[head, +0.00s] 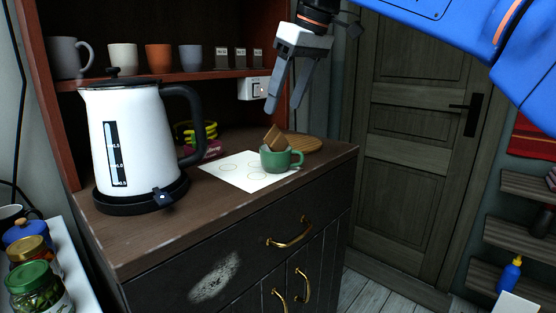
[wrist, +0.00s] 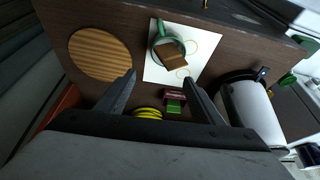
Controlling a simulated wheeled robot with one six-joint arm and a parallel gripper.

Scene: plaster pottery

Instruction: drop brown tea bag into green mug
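The green mug (head: 275,161) stands upright on a white sheet with ring outlines, its handle to the right in the head view. The brown tea bag (head: 273,136) shows tilted above the mug's rim. In the wrist view the tea bag (wrist: 170,54) covers part of the opening of the mug (wrist: 163,37). Its lower part is hidden in the head view, so I cannot tell how deep it sits. My gripper (head: 287,106) is above the mug, apart from it, fingers spread and empty. In the wrist view the fingers of my gripper (wrist: 158,80) show nothing held between them.
The white sheet (head: 231,173) lies on the cabinet top. A white kettle (head: 138,141) on a black base stands at left. A round wooden board (head: 308,143) lies right behind the mug. Yellow rings (wrist: 148,113) and small packets (wrist: 174,101) sit near the wall. Shelf cups are behind.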

